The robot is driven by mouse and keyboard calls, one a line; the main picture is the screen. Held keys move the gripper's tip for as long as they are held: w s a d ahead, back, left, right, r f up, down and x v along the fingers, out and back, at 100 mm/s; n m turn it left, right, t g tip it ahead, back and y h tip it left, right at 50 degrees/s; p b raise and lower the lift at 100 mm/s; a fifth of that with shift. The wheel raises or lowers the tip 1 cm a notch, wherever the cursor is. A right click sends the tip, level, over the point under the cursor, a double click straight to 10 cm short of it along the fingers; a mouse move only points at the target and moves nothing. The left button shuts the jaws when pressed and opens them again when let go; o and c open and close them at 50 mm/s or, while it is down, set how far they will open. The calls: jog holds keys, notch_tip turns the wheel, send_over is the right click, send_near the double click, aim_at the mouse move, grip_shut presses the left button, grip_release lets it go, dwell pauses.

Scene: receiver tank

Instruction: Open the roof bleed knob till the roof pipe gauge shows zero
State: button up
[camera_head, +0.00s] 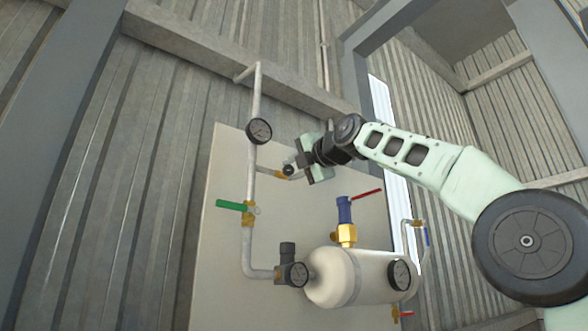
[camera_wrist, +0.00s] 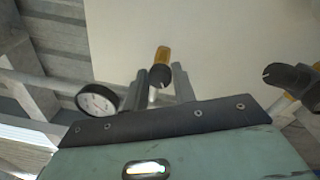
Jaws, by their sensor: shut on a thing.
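The roof bleed knob (camera_head: 288,170) is small and black, on a short brass branch beside the vertical roof pipe (camera_head: 252,185) in the head view. My gripper (camera_head: 299,168) is at this knob. In the wrist view my gripper's two dark fingers (camera_wrist: 160,88) stand on either side of the black knob (camera_wrist: 159,74), shut on it, with its brass stem (camera_wrist: 162,54) beyond. The roof pipe gauge (camera_head: 259,131) is round with a black rim, above the branch; its reading is too small to tell. A white-faced gauge (camera_wrist: 97,100) with a red needle shows in the wrist view.
Below are a green lever (camera_head: 231,205), a red-handled blue and brass valve (camera_head: 346,222), a cream tank (camera_head: 345,277) with a gauge (camera_head: 400,274), and a black regulator (camera_head: 288,254). A black fitting (camera_wrist: 290,78) is at the right in the wrist view.

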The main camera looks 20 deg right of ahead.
jog(key=shift+n, duration=0.9)
jog(key=o, duration=1)
jog(key=shift+s, duration=0.1)
jog(key=b+v, duration=0.9)
jog(key=v, duration=0.8)
jog(key=shift+s+f, duration=0.1)
